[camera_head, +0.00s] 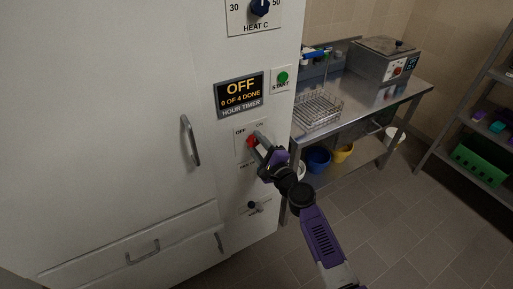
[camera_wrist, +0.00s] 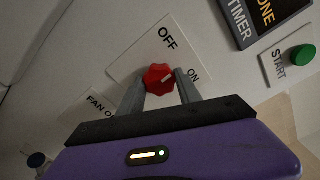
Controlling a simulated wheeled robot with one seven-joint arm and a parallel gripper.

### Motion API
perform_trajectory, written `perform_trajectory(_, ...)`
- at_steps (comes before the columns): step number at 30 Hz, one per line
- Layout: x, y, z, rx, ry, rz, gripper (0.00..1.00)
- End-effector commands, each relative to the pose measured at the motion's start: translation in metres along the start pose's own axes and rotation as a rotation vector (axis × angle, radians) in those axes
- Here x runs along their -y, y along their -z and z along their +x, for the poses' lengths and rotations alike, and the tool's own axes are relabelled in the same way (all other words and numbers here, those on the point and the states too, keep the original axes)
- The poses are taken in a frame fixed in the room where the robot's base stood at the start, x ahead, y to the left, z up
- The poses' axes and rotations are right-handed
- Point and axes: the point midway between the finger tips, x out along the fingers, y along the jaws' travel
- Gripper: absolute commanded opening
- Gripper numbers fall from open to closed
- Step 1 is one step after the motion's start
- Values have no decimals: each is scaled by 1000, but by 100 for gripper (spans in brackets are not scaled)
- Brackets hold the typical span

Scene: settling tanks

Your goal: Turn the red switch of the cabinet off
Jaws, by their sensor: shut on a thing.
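The white cabinet (camera_head: 100,90) fills the left of the head view. Its red switch (camera_head: 252,141) is a knob on a pale plate marked OFF on the left and ON on the right. The timer display (camera_head: 241,92) above reads OFF and 0 OF 4 DONE.
A green START button (camera_head: 283,78) is above right of the switch. A blue HEAT knob (camera_head: 259,8) is at the top, another dark knob (camera_head: 252,205) below. A steel table (camera_head: 375,100) with a wire basket (camera_head: 317,110) stands right of the cabinet.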

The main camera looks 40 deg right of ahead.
Motion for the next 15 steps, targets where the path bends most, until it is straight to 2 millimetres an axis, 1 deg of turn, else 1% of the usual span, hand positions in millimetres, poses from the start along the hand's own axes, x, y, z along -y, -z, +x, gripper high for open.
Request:
perform_trajectory(1, -3, 0, 0, 2, 0, -45, 0)
perform_trajectory(6, -3, 1, 0, 1, 0, -204, 0)
perform_trajectory(15, -3, 0, 0, 2, -1, -439, 0)
